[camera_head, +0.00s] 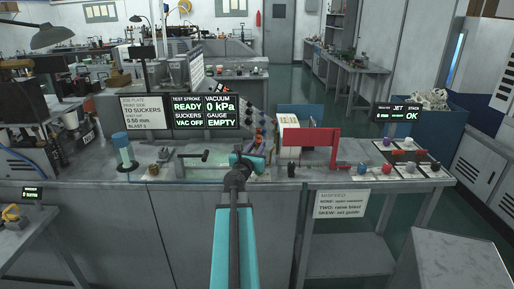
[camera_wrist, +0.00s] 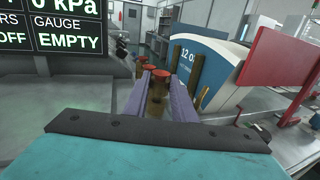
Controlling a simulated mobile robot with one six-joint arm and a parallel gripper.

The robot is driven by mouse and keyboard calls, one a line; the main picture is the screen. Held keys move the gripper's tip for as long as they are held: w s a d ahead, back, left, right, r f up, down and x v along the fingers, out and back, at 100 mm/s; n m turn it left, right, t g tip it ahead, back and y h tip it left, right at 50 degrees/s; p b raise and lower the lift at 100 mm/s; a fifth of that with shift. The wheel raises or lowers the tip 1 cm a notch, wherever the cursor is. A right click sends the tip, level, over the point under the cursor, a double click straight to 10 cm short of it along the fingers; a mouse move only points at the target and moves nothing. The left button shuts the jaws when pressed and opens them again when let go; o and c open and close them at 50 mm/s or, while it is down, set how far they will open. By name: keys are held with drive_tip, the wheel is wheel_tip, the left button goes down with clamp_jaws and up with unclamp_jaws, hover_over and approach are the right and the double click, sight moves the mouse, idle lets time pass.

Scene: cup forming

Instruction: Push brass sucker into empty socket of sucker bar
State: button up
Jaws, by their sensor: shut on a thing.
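In the wrist view my gripper (camera_wrist: 160,82) has its two purple-grey fingers closed on a small brass piece with a red cap, the brass sucker (camera_wrist: 157,103). Just beyond the fingertips, red round cups (camera_wrist: 157,65) on brass stems stand close together, apparently on the sucker bar. The bar itself and its empty socket are hidden or too small to make out. I cannot tell whether the held sucker touches anything. In the head view my gripper (camera_head: 243,160) is over the bench's middle, and my wrist hides what it holds.
Upright brass posts (camera_wrist: 195,72) and a blue-white printed panel (camera_wrist: 222,70) stand close right of the fingers. A red bracket (camera_head: 311,137) stands farther right. Black displays (camera_head: 206,111) behind read READY, VAC OFF, 0 kPa and EMPTY. Coloured pieces lie at the bench's right (camera_head: 410,171).

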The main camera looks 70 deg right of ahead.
drive_tip(key=shift+f+b, duration=0.6)
drive_tip(key=shift+f, duration=0.15)
drive_tip(key=o, duration=1.1)
drive_tip(key=shift+a, duration=0.15)
